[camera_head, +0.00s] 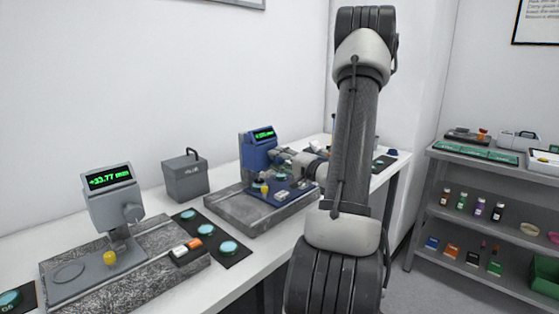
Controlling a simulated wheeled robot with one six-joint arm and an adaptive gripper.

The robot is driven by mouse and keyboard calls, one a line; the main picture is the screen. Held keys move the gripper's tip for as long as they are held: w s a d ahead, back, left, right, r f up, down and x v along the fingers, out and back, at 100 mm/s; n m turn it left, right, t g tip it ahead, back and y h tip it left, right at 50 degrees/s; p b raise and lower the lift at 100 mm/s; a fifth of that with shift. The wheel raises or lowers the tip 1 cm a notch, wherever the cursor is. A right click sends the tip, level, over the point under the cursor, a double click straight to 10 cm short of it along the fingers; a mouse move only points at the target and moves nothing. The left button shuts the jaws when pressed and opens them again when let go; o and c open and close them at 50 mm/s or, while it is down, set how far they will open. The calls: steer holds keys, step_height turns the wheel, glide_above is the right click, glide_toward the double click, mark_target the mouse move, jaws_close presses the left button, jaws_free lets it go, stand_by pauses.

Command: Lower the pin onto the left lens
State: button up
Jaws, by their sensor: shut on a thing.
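A blue gauge (256,151) with a lit green display stands on a grey stone slab (222,211). A small yellow part (264,190), perhaps its pin, shows low on it. A teal lens (257,183) lies close by to the left and another lens (282,194) to the right; whether the pin touches either is too small to tell. My gripper (281,158) reaches in from the right at the gauge's side. It is shut on what looks like the gauge's side knob, mostly hidden by the fingers. My arm covers part of the view to the right.
A grey gauge (110,198) reading about +33.77 stands on a speckled stone base (160,277) at left front. A grey weight-like block (185,177) stands behind. A dark mat (234,254) holds teal discs. A shelf (487,222) with bottles stands right.

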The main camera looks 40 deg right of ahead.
steer(key=shift+f+n, duration=0.1)
steer(key=shift+n, duration=0.5)
steer(key=o, duration=1.1)
steer(key=shift+c, duration=0.2)
steer(key=shift+s, duration=0.15)
steer(key=s+d, duration=0.1)
steer(key=s, duration=1)
steer(key=shift+s+d, duration=0.3)
steer(key=shift+s, duration=0.05)
